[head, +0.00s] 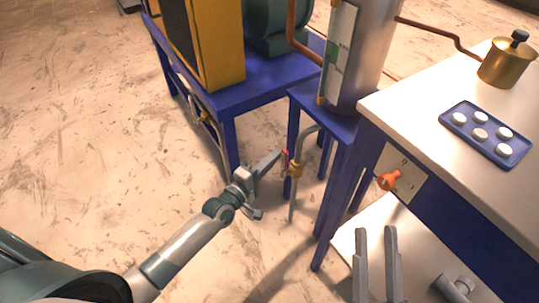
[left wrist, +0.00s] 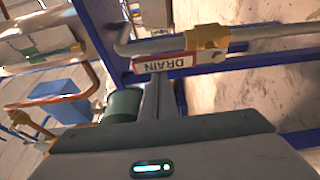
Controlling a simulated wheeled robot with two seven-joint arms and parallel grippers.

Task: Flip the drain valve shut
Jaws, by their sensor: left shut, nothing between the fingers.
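The drain valve has a brass body (head: 295,170) on a grey pipe that bends down beside the narrow blue stand. Its red-edged lever (head: 284,160) lies roughly along the pipe. The closed fingers also show in the left wrist view (left wrist: 156,84). My right gripper (head: 376,230) is open and empty at the bottom of the head view, away from the valve.
A narrow blue stand (head: 345,150) carries a metal cylinder (head: 368,60). A blue table (head: 230,97) bears a yellow unit. The white-topped bench (head: 420,110) at right holds a blue tray and a brass pot; an orange knob (head: 389,180) sits on its side. Floor left of the valve is clear.

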